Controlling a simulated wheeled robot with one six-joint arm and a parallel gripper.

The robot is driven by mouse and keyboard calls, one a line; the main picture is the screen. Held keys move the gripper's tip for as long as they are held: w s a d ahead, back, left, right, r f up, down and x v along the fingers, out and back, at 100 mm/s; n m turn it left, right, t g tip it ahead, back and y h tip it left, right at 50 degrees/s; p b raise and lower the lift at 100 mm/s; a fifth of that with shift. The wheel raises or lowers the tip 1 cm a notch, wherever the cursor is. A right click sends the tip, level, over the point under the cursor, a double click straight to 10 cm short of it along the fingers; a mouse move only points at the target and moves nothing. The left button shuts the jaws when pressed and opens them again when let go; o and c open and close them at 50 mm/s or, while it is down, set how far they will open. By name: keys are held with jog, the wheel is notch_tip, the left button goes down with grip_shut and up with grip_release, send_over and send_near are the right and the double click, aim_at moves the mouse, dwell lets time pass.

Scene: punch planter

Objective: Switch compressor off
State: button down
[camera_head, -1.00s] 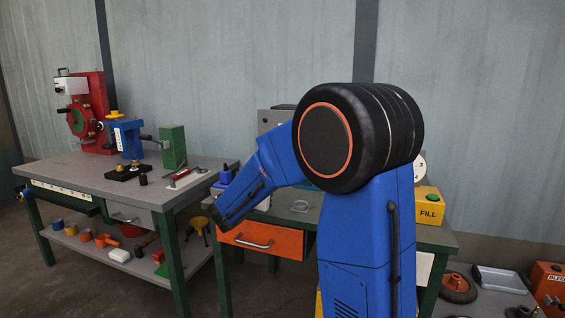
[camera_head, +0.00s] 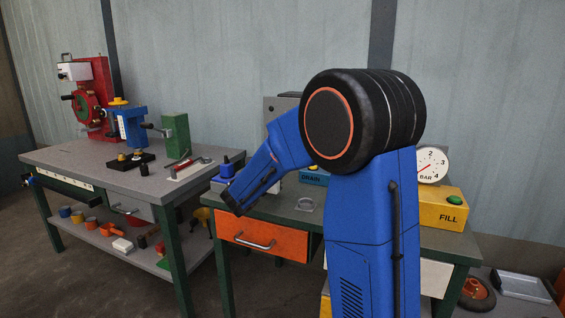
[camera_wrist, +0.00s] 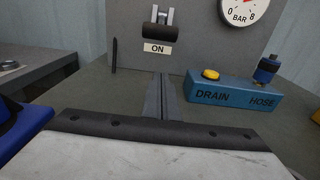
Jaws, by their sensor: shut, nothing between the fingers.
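A grey panel (camera_wrist: 205,42) stands upright ahead in the wrist view. It carries a switch lever with a black handle (camera_wrist: 162,33), hanging just above a label (camera_wrist: 157,49) that reads ON. My gripper (camera_wrist: 163,82) is shut and empty, its fingers pointing at the panel below the label. It seems apart from the lever. In the head view the panel (camera_head: 279,104) shows only in part, and my arm hides the lever and gripper.
A blue DRAIN/HOSE box (camera_wrist: 235,98) with a yellow button stands right of my fingers. A round BAR gauge (camera_wrist: 240,10) is at upper right. A yellow FILL box (camera_head: 441,208) and an orange drawer (camera_head: 262,238) belong to this bench. Another cluttered bench (camera_head: 80,157) stands left.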

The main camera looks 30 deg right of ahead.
jog(key=x, duration=0.9)
jog(key=shift+d+f, duration=0.1)
jog(key=shift+w+d+r, duration=0.1)
jog(key=shift+w+r, duration=0.1)
jog(key=shift+r, duration=0.15)
jog(key=shift+s+a+r, duration=0.15)
jog(key=shift+r, duration=0.4)
jog(key=shift+s+a+r, duration=0.15)
jog(key=shift+r, duration=0.4)
jog(key=shift+s+a+r, duration=0.1)
jog(key=shift+a+r, duration=0.05)
jog(key=shift+r, duration=0.4)
